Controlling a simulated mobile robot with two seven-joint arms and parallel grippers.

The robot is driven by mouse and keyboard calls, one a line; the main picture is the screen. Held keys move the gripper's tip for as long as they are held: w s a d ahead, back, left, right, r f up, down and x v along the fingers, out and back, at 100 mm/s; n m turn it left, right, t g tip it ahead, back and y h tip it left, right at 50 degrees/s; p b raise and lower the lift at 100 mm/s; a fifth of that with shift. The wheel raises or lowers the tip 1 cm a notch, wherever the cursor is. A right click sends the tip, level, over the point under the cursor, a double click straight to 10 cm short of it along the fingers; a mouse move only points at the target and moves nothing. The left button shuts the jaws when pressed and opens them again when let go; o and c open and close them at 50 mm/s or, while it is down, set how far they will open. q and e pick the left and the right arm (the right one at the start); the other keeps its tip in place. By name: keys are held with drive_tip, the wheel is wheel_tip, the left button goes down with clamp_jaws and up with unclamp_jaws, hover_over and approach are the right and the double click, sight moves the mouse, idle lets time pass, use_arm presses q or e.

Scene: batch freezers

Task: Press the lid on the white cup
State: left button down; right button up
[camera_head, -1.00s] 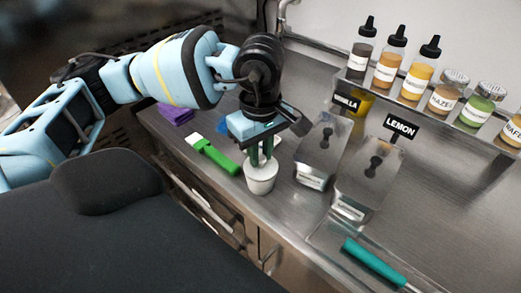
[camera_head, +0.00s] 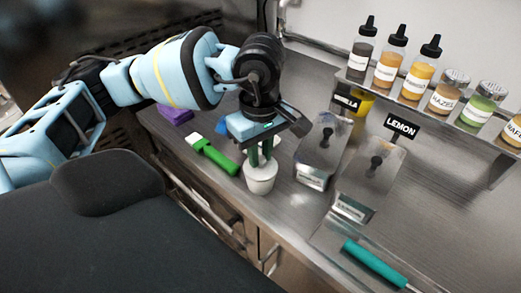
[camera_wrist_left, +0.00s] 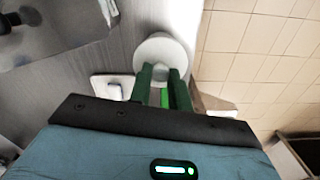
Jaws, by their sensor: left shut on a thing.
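The white cup (camera_head: 260,184) stands upright near the counter's front edge, below my left gripper (camera_head: 261,161). The gripper points down, with its green fingers close together at the cup's top. In the left wrist view, the gripper (camera_wrist_left: 161,74) is shut on a small part in the middle of a round white lid (camera_wrist_left: 158,47). The lid appears to be at the cup's rim, but I cannot tell whether it is fully seated. The fingers hide part of it. My right gripper is not in view.
A green-handled tool (camera_head: 213,154) lies left of the cup, with a purple block (camera_head: 176,114) behind it. Covered metal containers (camera_head: 322,150) stand close on the right. A teal-handled tool (camera_head: 373,263) lies at front right. Bottles (camera_head: 412,80) line the back shelf.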

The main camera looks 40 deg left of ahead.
use_arm(q)
drive_tip(key=shift+f, duration=0.1)
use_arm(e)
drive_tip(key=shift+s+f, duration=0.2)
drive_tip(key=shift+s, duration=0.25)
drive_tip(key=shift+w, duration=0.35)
use_arm(q)
drive_tip(key=c, duration=1.5)
unclamp_jaws()
drive_tip(key=o, duration=0.7)
drive_tip(key=shift+c, duration=0.2)
drive_tip(key=shift+o, duration=0.5)
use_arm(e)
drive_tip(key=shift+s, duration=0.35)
